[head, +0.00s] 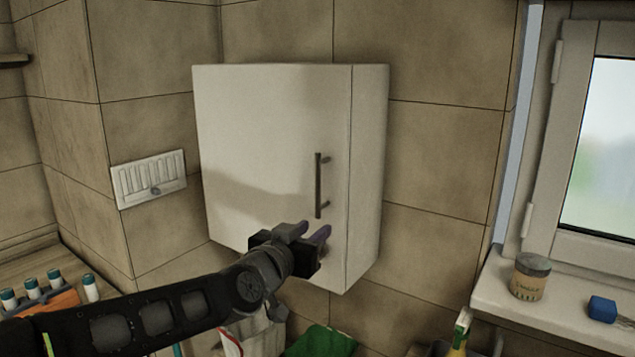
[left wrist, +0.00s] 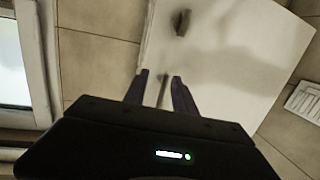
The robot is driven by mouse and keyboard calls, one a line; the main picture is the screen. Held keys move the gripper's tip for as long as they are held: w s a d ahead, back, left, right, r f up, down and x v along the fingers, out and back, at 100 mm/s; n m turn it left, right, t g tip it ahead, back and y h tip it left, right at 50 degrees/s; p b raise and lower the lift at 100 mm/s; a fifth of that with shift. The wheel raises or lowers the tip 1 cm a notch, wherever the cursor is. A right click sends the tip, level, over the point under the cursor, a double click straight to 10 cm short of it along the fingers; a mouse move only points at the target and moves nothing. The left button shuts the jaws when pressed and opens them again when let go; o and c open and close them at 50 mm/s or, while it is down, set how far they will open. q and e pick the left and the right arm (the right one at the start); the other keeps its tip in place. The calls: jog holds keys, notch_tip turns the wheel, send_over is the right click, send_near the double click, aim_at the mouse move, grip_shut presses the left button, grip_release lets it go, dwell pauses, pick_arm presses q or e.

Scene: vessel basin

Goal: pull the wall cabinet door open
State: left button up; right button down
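The white wall cabinet (head: 270,130) hangs on the tiled wall, its door shut. A dark upright bar handle (head: 318,186) is near the door's right edge. My left gripper (head: 312,230) is open, its two purple fingers apart, just below the handle in the head view and in front of the lower door. In the left wrist view the open fingers (left wrist: 161,77) point at the white door (left wrist: 225,50). A thin dark bar shows between them, apparently the handle; contact cannot be told. My right gripper is not in view.
A window (head: 600,140) and sill with a jar (head: 530,277) and a blue object (head: 602,309) are at right. A white wall vent (head: 149,179) is left of the cabinet. Below are several capped tubes (head: 32,288), a green cloth (head: 322,341) and a spray bottle (head: 460,333).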

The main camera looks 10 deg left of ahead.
pick_arm(q)
jog(key=t, duration=0.1)
send_near(317, 185)
jog(key=w, duration=0.3)
jog(key=shift+s+d+f, duration=0.15)
jog(key=shift+d, duration=0.05)
jog(key=w, duration=0.2)
jog(key=w+d, duration=0.1)
jog(key=w, duration=0.2)
jog(key=w+b, duration=0.1)
jog(key=w, duration=0.1)
jog(key=shift+w+d, duration=0.2)
jog(key=shift+w, duration=0.2)
grip_shut()
dwell(0.7)
